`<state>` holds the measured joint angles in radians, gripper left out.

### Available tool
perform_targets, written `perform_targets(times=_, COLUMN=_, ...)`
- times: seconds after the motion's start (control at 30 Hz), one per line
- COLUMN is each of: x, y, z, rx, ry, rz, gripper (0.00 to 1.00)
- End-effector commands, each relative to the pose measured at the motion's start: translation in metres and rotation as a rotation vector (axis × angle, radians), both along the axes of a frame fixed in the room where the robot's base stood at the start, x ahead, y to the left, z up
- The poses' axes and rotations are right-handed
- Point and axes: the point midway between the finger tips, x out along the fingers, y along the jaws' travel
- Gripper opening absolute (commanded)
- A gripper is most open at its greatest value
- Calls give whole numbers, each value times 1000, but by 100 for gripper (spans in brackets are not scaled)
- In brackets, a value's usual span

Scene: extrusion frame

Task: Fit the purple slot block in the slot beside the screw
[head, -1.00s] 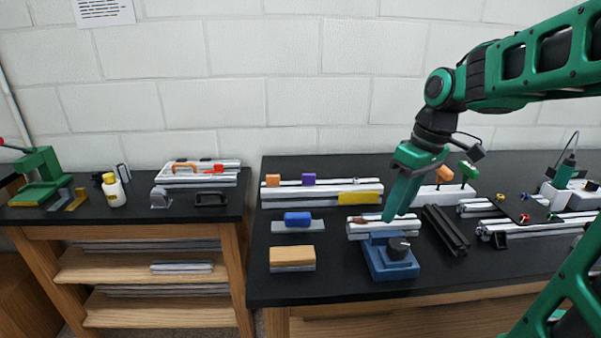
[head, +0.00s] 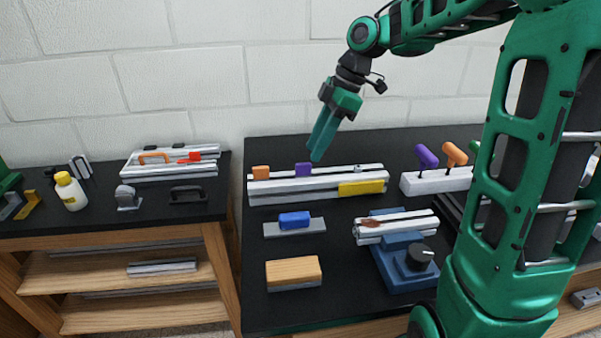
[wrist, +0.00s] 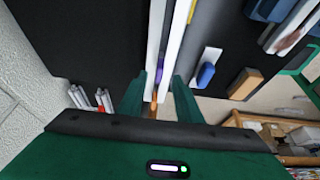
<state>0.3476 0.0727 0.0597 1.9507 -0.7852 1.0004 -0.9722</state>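A small piece (head: 358,168) that may be the screw stands farther right on the rail. My gripper (head: 317,158) points down just above the rail, close to the purple block. In the wrist view my gripper (wrist: 159,92) is open, its fingers spread either side of the rail. The purple block (wrist: 168,78) shows partly between them, with nothing gripped.
A yellow block (head: 362,187) is on the rail's front face. A blue block (head: 294,219), a wooden block (head: 293,271) and a blue clamp fixture (head: 408,267) stand in front. Purple and orange-handled tools (head: 440,160) stand right. A side table (head: 155,213) is left.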

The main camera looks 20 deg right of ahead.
Motion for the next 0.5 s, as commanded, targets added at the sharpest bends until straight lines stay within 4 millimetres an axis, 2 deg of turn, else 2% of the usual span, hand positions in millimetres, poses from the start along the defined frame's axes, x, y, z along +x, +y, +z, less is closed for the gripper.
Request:
perform_targets(times=0.17, x=1, y=5, z=-9, rx=-1, ry=2, rz=1, gripper=32)
perform_targets(times=0.5, x=7, y=23, z=-47, rx=-1, ry=2, rz=-1, gripper=32)
